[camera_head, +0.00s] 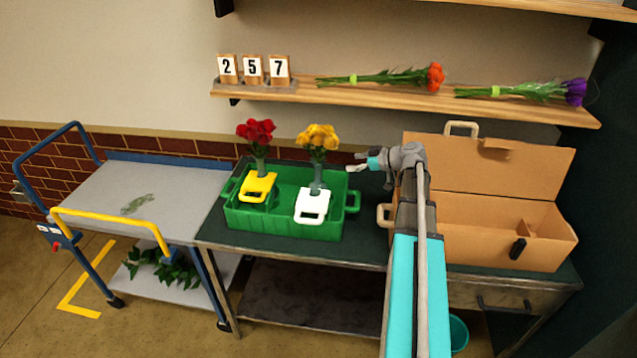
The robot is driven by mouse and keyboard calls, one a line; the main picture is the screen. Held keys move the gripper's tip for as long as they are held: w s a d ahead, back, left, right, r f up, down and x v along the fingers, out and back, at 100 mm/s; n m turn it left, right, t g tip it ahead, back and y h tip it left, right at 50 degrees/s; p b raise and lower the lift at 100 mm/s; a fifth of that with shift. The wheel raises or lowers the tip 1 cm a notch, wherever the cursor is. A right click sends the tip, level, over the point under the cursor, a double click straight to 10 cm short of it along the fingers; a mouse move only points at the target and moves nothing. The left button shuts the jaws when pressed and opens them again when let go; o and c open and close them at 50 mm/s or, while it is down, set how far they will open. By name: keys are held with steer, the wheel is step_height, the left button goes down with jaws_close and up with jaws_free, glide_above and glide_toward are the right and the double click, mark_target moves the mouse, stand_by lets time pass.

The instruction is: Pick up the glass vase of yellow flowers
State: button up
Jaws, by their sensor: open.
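The yellow flowers (318,136) stand upright in a narrow glass vase (317,177) in the right part of a green crate (290,227). A white handled piece (312,206) sits in front of the vase and hides its lower part. My gripper (356,163) is to the right of the flowers, at about the height of the vase's upper part. Its fingers point left and are apart. Nothing shows between them, and a gap separates them from the vase.
Red flowers (256,131) stand in the crate's left part behind a yellow handled piece (258,186). An open cardboard box (480,230) is right of my arm. A shelf (330,94) with bouquets runs above. A cart (100,190) stands left.

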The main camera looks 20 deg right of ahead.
mark_target(318, 167)
steer(key=shift+w, duration=0.1)
stand_by(0.3)
steer(key=b+x, duration=0.3)
steer(key=x, duration=0.5)
steer(key=shift+w+a, duration=0.1)
steer(key=shift+a, duration=0.05)
steer(key=b+x, duration=0.2)
steer(key=x, duration=0.2)
steer(key=shift+f, duration=0.3)
steer(key=shift+w+a+f+b, duration=0.1)
steer(key=shift+w+a+b, duration=0.25)
steer(key=shift+c, duration=0.3)
